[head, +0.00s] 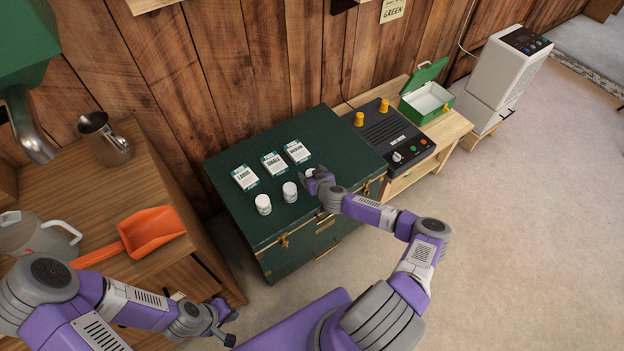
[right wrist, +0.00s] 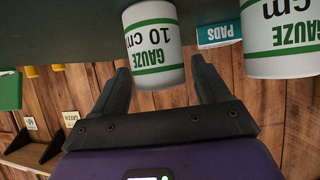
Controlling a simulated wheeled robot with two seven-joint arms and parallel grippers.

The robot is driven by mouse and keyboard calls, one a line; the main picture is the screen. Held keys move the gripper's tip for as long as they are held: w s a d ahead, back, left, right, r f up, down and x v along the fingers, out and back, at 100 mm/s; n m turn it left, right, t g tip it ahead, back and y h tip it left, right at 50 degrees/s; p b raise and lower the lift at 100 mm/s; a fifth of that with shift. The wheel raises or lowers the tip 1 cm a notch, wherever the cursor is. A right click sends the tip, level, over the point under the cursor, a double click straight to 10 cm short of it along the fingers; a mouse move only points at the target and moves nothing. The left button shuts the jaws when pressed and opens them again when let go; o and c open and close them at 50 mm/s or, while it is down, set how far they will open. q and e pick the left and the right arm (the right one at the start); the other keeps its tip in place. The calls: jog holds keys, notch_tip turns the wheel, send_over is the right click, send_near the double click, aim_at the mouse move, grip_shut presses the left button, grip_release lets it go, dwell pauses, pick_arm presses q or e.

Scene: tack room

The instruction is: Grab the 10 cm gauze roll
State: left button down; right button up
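The 10 cm gauze roll (right wrist: 153,45), white with green bands and print, stands on the green trunk (head: 226,222). In the right wrist view it appears upside down between the fingertips of my right gripper (right wrist: 162,75), with a small gap on each side. In the head view my right gripper (head: 314,178) hides most of this roll. The right gripper is open and not closed on it. Two other gauze rolls (head: 263,204) (head: 290,192) stand to the left; their sizes are unreadable there. My left gripper (head: 226,320) is open and empty, low beside the wooden cabinet.
Three pad boxes (head: 246,178) (head: 274,163) (head: 298,152) lie behind the rolls. A neighbouring gauze roll (right wrist: 282,40) is close beside in the right wrist view. A black control box (head: 388,134) and an open green case (head: 430,103) are right. An orange scoop (head: 150,230) lies left.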

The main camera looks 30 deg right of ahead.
jog(key=c, duration=0.9)
jog(key=shift+o, duration=0.2)
jog(key=shift+r, duration=0.1)
